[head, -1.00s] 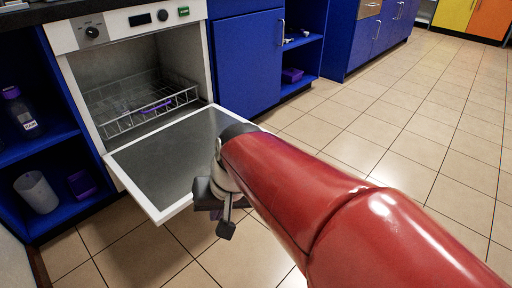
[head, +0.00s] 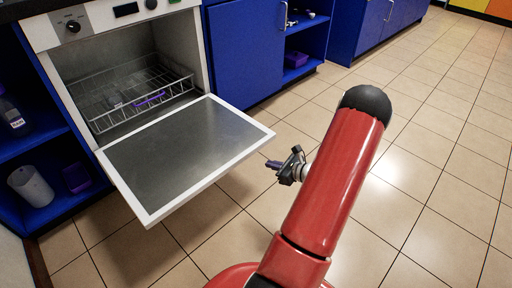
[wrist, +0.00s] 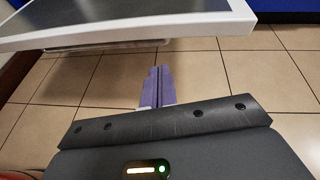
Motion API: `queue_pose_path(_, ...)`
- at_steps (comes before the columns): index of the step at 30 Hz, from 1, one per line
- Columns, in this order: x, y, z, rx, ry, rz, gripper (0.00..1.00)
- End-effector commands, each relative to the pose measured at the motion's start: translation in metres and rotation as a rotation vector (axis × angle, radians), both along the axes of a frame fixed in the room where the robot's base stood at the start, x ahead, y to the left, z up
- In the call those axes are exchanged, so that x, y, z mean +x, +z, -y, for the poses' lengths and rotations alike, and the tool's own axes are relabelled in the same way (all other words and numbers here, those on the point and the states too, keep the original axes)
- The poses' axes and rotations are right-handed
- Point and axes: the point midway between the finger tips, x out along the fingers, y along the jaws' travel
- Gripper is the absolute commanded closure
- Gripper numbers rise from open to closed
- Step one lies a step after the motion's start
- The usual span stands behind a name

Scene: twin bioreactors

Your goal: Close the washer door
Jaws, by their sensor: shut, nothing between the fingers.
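The washer (head: 120,55) is a white-fronted machine at the left in the head view. Its door (head: 185,150) is hinged down and lies open, roughly level, with a grey inner face and white rim. My gripper (head: 272,164) is just off the door's right edge in the head view, apart from it, with its purple fingers pointing left toward the door. In the wrist view the fingers (wrist: 158,86) are together and empty. The door's white edge (wrist: 130,30) crosses the top of that view, beyond the fingertips.
A wire rack (head: 130,95) with a purple item (head: 150,99) is inside the washer. Blue cabinets (head: 248,50) stand to the right. A blue shelf (head: 55,150) at the left holds a white cup (head: 31,186) and a bottle. The tiled floor (head: 440,160) at right is clear.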

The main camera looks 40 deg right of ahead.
Motion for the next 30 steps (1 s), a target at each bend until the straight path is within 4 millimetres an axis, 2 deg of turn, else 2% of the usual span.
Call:
queue_pose_path(1, -0.01, -0.011, 0.012, 0.04, -0.067, 0.005, 1.0)
queue_pose_path(3, -0.018, -0.022, 0.023, 0.074, -0.13, 0.011, 1.0)
queue_pose_path(8, -0.019, -0.033, 0.031, 0.1, -0.178, 0.015, 1.0)
queue_pose_path(14, 0.009, -0.043, 0.029, 0.099, -0.174, 0.016, 1.0)
queue_pose_path(23, 0.07, -0.064, 0.027, 0.097, -0.172, 0.016, 1.0)
queue_pose_path(24, 0.075, -0.062, 0.028, 0.096, -0.174, 0.017, 1.0)
queue_pose_path(27, 0.071, -0.041, 0.029, 0.095, -0.176, 0.015, 1.0)
queue_pose_path(30, 0.071, -0.031, 0.028, 0.095, -0.175, 0.016, 1.0)
